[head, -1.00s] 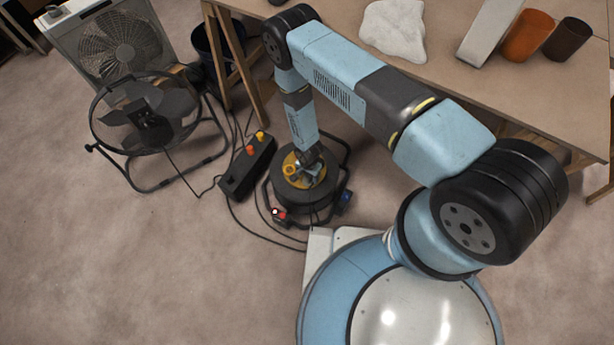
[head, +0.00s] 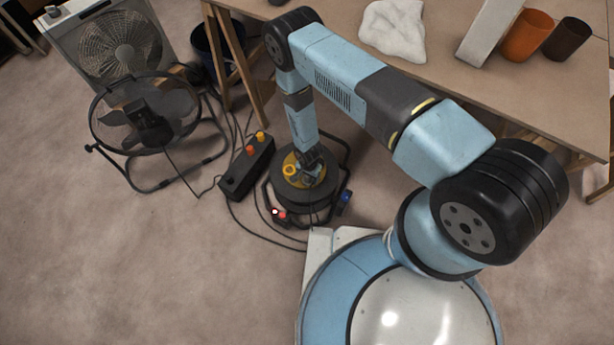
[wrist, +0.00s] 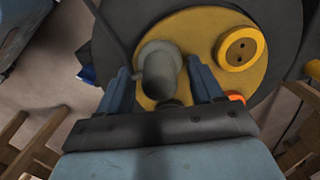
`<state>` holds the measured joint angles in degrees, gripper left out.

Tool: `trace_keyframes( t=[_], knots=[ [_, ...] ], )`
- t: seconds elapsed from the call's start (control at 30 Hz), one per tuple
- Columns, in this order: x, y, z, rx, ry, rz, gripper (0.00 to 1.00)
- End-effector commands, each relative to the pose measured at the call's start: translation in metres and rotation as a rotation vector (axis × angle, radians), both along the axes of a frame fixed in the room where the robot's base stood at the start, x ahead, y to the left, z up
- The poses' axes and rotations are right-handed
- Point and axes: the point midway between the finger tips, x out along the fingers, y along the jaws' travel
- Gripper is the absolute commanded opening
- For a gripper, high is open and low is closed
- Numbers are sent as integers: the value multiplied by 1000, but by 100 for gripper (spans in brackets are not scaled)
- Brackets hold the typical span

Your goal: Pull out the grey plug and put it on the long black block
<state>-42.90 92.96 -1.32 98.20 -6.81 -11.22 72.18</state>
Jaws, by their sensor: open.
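The grey plug (wrist: 160,72) stands on the yellow face (wrist: 203,30) of a black cable reel in the wrist view. My gripper (wrist: 157,80) is open, with one blue finger on each side of the plug. I cannot tell whether either finger touches it. In the head view my gripper (head: 311,172) is down over the reel (head: 297,200) and hides the plug there. The long black block (head: 236,184) lies on the floor just left of the reel. It carries an orange plug (head: 250,150) and a yellow plug (head: 261,136) toward its far end.
A round yellow socket (wrist: 241,48) sits right of the plug. Red (head: 280,215) and blue (head: 346,197) pieces show at the reel's frame. A floor fan (head: 150,120) stands left of the block, with cables between. A wooden table (head: 480,90) stands behind. The block's near end is bare.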

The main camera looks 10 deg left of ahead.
Motion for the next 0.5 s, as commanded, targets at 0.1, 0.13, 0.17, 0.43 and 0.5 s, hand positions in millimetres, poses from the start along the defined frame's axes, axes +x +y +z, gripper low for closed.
trace_keyframes(
  t=[0.1, 0.13, 0.17, 0.43, 0.5],
  knots=[
    [0, 0, 0, 0, 0, 0, 66],
    [0, 0, 0, 0, 0, 0, 66],
    [0, 0, 0, 0, 0, 0, 66],
    [0, 1, 0, 0, 0, 1, 66],
    [0, 1, 0, 0, 0, 1, 66]
  ],
)
